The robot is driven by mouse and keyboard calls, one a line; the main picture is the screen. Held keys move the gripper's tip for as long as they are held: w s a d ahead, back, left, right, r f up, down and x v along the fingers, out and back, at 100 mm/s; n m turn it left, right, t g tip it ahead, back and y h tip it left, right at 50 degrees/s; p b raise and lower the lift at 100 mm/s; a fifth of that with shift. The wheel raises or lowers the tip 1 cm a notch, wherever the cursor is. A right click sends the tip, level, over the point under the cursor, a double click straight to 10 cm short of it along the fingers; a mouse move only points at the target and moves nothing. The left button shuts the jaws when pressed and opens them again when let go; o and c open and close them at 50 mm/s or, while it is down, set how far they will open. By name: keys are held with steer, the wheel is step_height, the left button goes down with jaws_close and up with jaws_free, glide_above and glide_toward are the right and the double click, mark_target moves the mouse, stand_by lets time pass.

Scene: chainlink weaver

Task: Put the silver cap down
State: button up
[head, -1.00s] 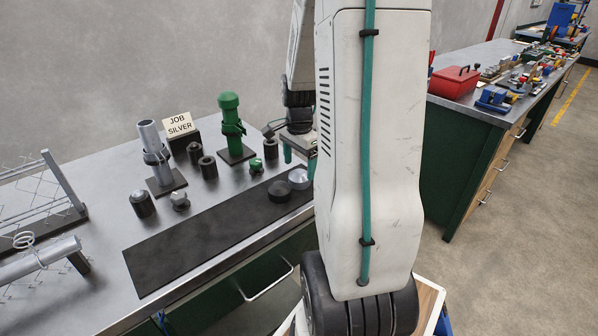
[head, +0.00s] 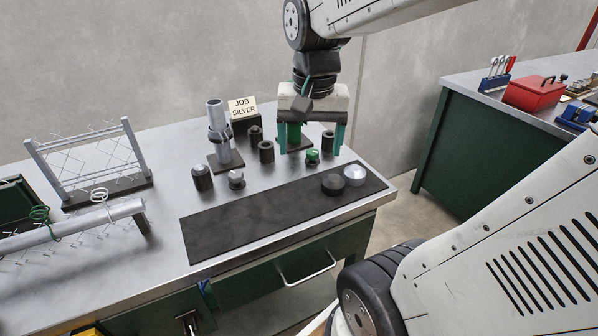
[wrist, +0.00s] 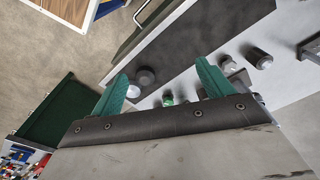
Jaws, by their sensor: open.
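The silver cap (head: 355,174) is a round, pale, domed disc lying at the right end of the black mat (head: 230,222). It also shows in the wrist view (wrist: 132,90), near the left finger. A similar dark cap (head: 333,184) sits just left of it on the mat. My gripper (head: 311,140) has two teal fingers spread apart with nothing between them. It hangs above the bench, behind the mat and apart from the silver cap. In the wrist view my gripper (wrist: 162,72) is also open and empty.
A silver post (head: 217,135), a partly hidden green post (head: 293,135), a "JOB SILVER" sign (head: 242,107) and several dark cylinders stand behind the mat. A small green fitting (head: 312,157) and a silver fitting (head: 236,179) stand nearby. The mat's left and middle are clear.

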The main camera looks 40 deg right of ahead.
steer(key=s+a+n, duration=0.8)
steer(key=shift+s+a, duration=0.15)
